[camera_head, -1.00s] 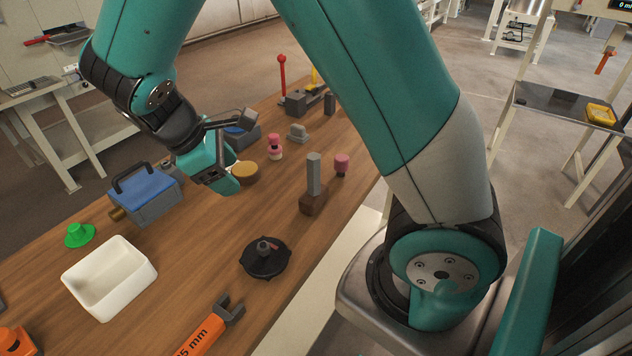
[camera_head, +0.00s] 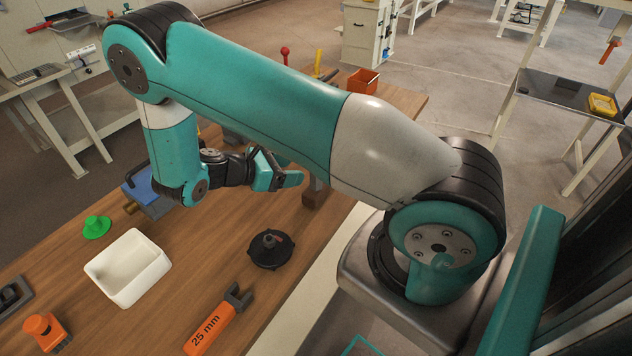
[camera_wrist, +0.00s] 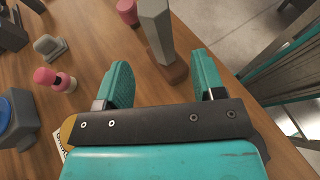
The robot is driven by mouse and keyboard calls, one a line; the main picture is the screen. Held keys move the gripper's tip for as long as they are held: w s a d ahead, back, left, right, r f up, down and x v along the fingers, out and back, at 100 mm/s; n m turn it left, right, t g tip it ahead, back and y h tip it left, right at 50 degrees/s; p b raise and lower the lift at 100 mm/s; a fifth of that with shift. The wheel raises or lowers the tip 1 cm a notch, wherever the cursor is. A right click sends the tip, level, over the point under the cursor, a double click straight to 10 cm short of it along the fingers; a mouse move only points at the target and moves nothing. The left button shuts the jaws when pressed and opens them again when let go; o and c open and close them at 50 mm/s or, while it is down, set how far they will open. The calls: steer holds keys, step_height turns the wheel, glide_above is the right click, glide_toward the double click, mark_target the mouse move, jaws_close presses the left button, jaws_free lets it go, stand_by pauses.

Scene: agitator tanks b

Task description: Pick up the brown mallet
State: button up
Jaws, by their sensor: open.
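The brown mallet (camera_wrist: 173,73) stands on its brown head with its grey handle (camera_wrist: 156,28) pointing up. In the head view its head (camera_head: 316,195) shows just right of my gripper, and my arm hides most of the handle. My gripper (camera_head: 290,178) is tilted to the side, low over the table near the mallet. In the wrist view the two teal fingers (camera_wrist: 163,80) are spread and empty, with the mallet appearing in the gap between them. Contact is not visible.
A pink-topped piece (camera_wrist: 55,80), a grey block (camera_wrist: 48,47) and a pink knob (camera_wrist: 127,10) stand nearby. A black round part (camera_head: 269,250), a white bin (camera_head: 128,268) and an orange 25 mm wrench (camera_head: 215,322) lie nearer. The table's right edge is close to the mallet.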

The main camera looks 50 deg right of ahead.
steer(key=p+x, duration=0.3)
steer(key=x, duration=0.4)
steer(key=shift+s+d, duration=0.1)
steer(key=shift+s+d+f, duration=0.1)
steer(key=shift+d+f, duration=0.1)
steer(key=shift+d, duration=0.1)
steer(key=shift+c, duration=0.3)
jaws_close()
step_height(320, 180, up, 20)
steer(key=b, duration=0.2)
